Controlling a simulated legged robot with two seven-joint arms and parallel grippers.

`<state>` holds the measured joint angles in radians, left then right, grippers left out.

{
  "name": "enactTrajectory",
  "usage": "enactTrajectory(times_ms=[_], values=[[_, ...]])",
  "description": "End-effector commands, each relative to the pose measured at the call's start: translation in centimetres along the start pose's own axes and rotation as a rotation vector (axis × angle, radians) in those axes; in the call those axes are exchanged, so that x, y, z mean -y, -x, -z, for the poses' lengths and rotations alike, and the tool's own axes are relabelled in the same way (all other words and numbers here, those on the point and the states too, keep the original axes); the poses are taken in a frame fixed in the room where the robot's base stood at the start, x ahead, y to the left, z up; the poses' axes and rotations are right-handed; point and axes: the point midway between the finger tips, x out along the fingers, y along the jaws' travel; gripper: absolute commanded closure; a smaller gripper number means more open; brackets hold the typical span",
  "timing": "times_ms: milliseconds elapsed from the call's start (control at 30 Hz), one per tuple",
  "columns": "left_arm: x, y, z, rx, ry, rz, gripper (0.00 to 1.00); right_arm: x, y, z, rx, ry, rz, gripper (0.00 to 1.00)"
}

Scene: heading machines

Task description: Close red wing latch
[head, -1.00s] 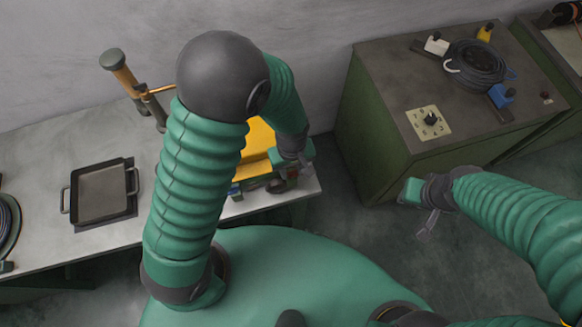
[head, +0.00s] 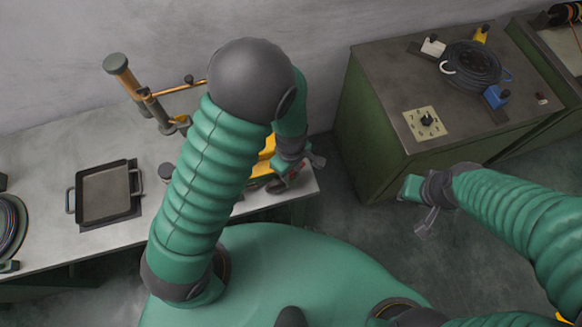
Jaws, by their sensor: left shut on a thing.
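The yellow machine (head: 263,160) stands at the right end of the bench, mostly covered by my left arm. A small red part, seemingly the red wing latch (head: 288,180), shows low on its right side, partly hidden and too small to see its exact position. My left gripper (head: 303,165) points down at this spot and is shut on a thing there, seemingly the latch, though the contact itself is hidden. My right gripper (head: 425,208) hangs over the floor in front of the green cabinet, apart from everything; its finger gap is unclear.
The grey bench (head: 50,170) bears a black tray (head: 103,193) at left and an orange-handled lever tool (head: 140,90) at the back. The green cabinet (head: 370,140) holds a dark cable coil (head: 473,66) and a dial plate (head: 427,122). Floor between bench and cabinet is clear.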

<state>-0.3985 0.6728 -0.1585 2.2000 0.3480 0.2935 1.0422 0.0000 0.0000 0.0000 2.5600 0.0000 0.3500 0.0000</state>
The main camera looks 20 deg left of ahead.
Motion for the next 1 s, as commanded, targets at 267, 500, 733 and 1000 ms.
enactTrajectory(times_ms=[267, 500, 733, 1000], values=[[-0.3, 0.5, 0.3, -0.005, 0.265, -0.009, 1.0, 0.0, 2.2, 0.5, 0.0, 0.0, 0.0, 0.67], [-0.3, 0.5, 0.3, -0.005, 0.494, -0.01, 1.0, 0.0, 3.8, 0.9, 0.0, 0.0, 0.0, 0.67], [-0.3, 0.5, 0.4, -0.004, 0.709, -0.011, 1.0, 0.0, 5.4, 1.3, 0.0, 0.0, 0.0, 0.67], [-0.2, 0.4, 0.3, -0.003, 0.916, -0.01, 1.0, 0.0, 6.8, 1.6, 0.0, 0.0, 0.0, 0.67]])
